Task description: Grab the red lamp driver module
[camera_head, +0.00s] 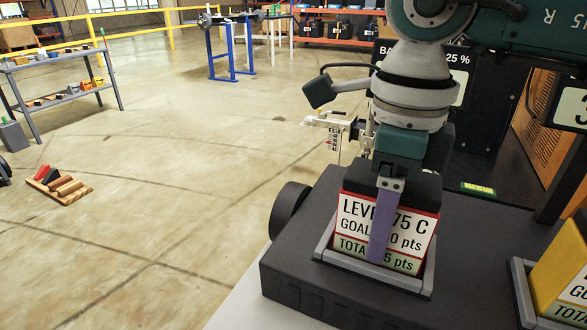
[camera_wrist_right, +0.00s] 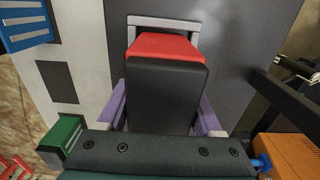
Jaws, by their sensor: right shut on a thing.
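The red lamp driver module (camera_head: 352,221) has a red-edged front with a white and green label and a dark top. It stands upright in a grey frame (camera_head: 372,278) on a dark base. In the wrist view its red top (camera_wrist_right: 160,46) and black block (camera_wrist_right: 165,88) show. My right gripper (camera_head: 382,225) comes down from above and is shut on the module, with one purple finger across the label. In the wrist view the purple fingers of my right gripper (camera_wrist_right: 163,110) lie on both sides of the black block. My left gripper is not in view.
A yellow module (camera_head: 562,265) stands in another frame at right. The wrist view shows a blue part (camera_wrist_right: 25,24) and a green part (camera_wrist_right: 62,138) at left. A dark panel (camera_head: 485,120) rises behind the base. Open floor (camera_head: 170,190) lies left, with a small wooden rack (camera_head: 62,186).

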